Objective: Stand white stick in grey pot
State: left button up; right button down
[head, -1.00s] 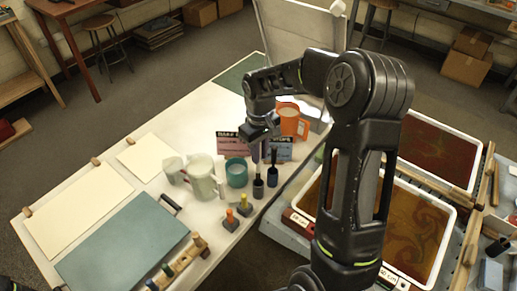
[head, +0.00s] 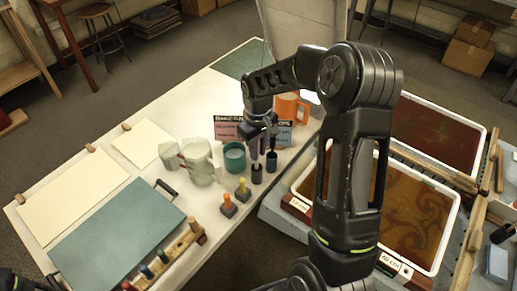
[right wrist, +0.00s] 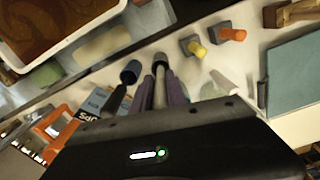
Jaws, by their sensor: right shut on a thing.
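My right gripper (head: 262,143) points down above the small pots on the white table. In the right wrist view its two purplish fingers (right wrist: 160,92) are shut on a pale, slim white stick (right wrist: 160,78). The stick's far end is at the mouth of the grey pot (right wrist: 160,59); I cannot tell how far inside it is. In the head view the grey pot (head: 257,175) stands upright just below the gripper, and the fingers mostly hide the stick.
A dark blue pot (head: 271,163) with a black stick stands close beside the grey pot. Marbling trays (head: 452,208) lie to the right.

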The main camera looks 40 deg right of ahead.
jog(key=shift+f+b, duration=0.55)
jog(key=shift+f, duration=0.4)
jog(key=c, duration=0.8)
grip_release()
jog(key=shift+o, duration=0.2)
notch_tip(320, 180, up, 8)
jog(key=p, duration=0.5)
jog(key=shift+f, duration=0.1)
jog(key=shift+f, duration=0.1)
